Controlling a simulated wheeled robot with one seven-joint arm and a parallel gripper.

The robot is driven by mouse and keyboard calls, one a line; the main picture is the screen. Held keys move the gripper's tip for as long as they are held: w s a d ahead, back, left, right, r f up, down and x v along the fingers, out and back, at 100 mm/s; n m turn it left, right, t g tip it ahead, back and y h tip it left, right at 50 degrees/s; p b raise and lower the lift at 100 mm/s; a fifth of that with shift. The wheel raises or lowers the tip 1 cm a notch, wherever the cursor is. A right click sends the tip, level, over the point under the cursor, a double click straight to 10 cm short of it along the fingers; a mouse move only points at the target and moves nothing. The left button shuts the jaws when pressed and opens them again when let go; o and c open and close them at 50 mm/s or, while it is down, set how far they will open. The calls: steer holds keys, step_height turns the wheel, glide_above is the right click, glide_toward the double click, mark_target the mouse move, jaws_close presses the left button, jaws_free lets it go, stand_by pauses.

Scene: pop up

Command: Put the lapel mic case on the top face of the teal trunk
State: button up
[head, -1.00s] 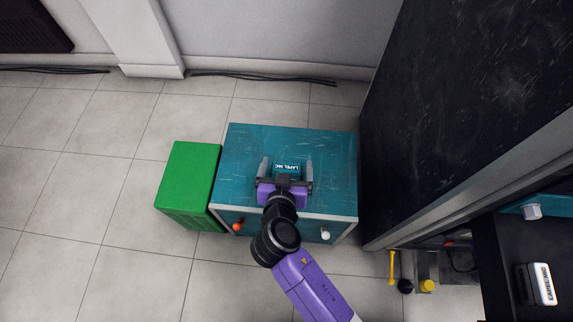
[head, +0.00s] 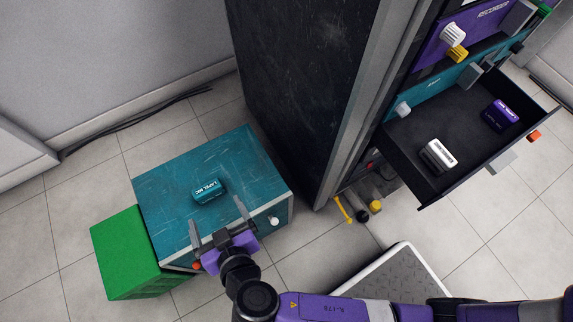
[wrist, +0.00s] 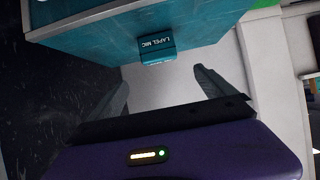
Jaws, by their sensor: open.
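The teal lapel mic case (head: 206,191) rests on the top face of the teal trunk (head: 165,183), with its white "LAPEL MIC" label showing. My gripper (head: 218,222) is open and empty at the trunk's front side, with its fingers apart from the case. In the wrist view the case (wrist: 156,49) sits on the trunk (wrist: 90,40), beyond the fingertips (wrist: 160,78) of my open gripper, with a clear gap.
A green crate (head: 125,250) stands left of the trunk. A tall dark cabinet (head: 300,80) stands to the right. Its open drawer (head: 400,150) holds a white case (head: 438,155) and a purple case (head: 501,115). A grey platform (head: 400,275) is on the floor.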

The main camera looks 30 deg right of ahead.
steer(key=s+d+f+n+g+y, duration=0.1)
steer(key=s+d+f+n+y, duration=0.15)
steer(key=s+d, duration=1)
steer(key=s+d+r+t, duration=0.1)
steer(key=s+d+r, duration=0.2)
steer(key=r, duration=0.3)
steer(key=s+d+r+m+t+h, duration=0.1)
steer(key=s+d+r, duration=0.2)
steer(key=r, duration=0.3)
steer(key=s+d+r+m+t+h, duration=0.1)
steer(key=s+d+r, duration=0.2)
steer(key=d+r, duration=0.1)
steer(key=shift+r+t, duration=0.4)
steer(key=shift+r, duration=0.5)
steer(key=shift+d, duration=0.1)
step_height(320, 180, up, 26)
steer(key=p, duration=2.5)
steer(key=shift+f+p, duration=0.25)
steer(key=shift+p, duration=0.05)
